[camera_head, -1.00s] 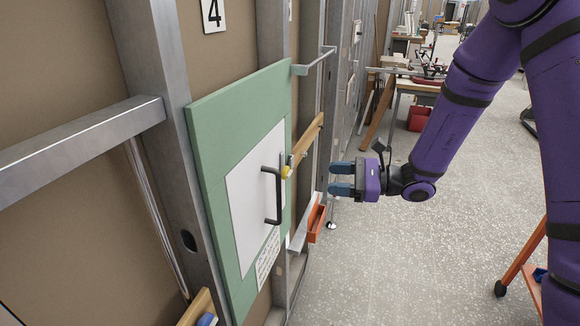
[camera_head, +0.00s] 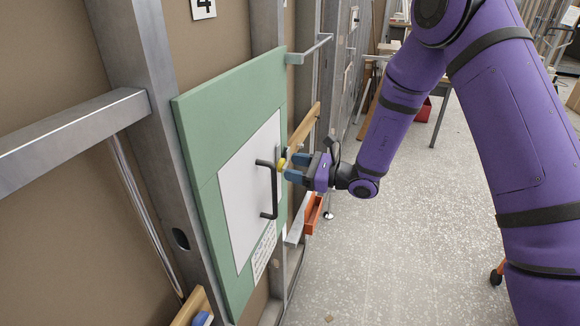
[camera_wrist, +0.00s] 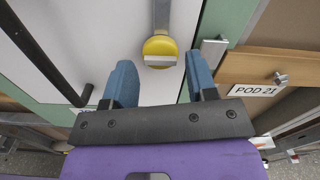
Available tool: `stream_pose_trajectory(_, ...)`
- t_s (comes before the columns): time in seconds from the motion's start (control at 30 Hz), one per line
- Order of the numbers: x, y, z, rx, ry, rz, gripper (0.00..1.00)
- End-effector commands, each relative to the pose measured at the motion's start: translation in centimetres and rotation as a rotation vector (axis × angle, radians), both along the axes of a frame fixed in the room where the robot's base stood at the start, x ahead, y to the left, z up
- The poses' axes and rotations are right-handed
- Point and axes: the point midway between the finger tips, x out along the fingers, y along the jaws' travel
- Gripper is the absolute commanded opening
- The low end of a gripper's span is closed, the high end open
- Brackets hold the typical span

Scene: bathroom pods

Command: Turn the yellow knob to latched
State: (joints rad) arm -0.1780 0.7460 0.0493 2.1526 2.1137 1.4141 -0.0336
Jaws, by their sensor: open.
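The yellow knob (camera_wrist: 160,50) is on the white door (camera_wrist: 135,25) in the wrist view, with a pale grip bar across its face and a metal strip running up from it. My gripper (camera_wrist: 160,80) is open, its two blue fingers apart on either side below the knob. No contact with the knob shows. In the head view the knob (camera_head: 282,163) is a small yellow spot just left of my gripper (camera_head: 291,168), near the right edge of the door (camera_head: 235,195). The black handle (camera_head: 267,190) is left of it.
A green panel (camera_head: 215,130) surrounds the door. A wooden rail (camera_head: 304,128) with a "POD 21" label (camera_wrist: 256,90) is close on the right. A metal bracket (camera_wrist: 208,60) stands beside the right finger. An orange tray (camera_head: 313,213) hangs below. The floor to the right is open.

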Motion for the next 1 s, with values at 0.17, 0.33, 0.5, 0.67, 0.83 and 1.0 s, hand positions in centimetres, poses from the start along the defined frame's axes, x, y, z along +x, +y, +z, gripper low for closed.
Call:
stream_pose_trajectory(0.17, 0.5, 1.4, 0.0, 0.000, 0.000, 0.001, 0.52)
stream_pose_trajectory(0.33, 0.6, 1.6, 0.0, 0.000, 0.000, -0.001, 0.52)
stream_pose_trajectory(0.5, 0.6, 1.6, 0.0, 0.000, 0.000, -0.001, 0.52)
stream_pose_trajectory(0.67, 0.6, 1.6, 0.0, 0.000, 0.000, -0.001, 0.18)
stream_pose_trajectory(0.83, 0.6, 1.6, 0.0, 0.001, 0.004, 0.000, 0.18)
stream_pose_trajectory(1.0, 0.6, 1.6, 0.0, 0.013, 0.037, -0.001, 0.18)
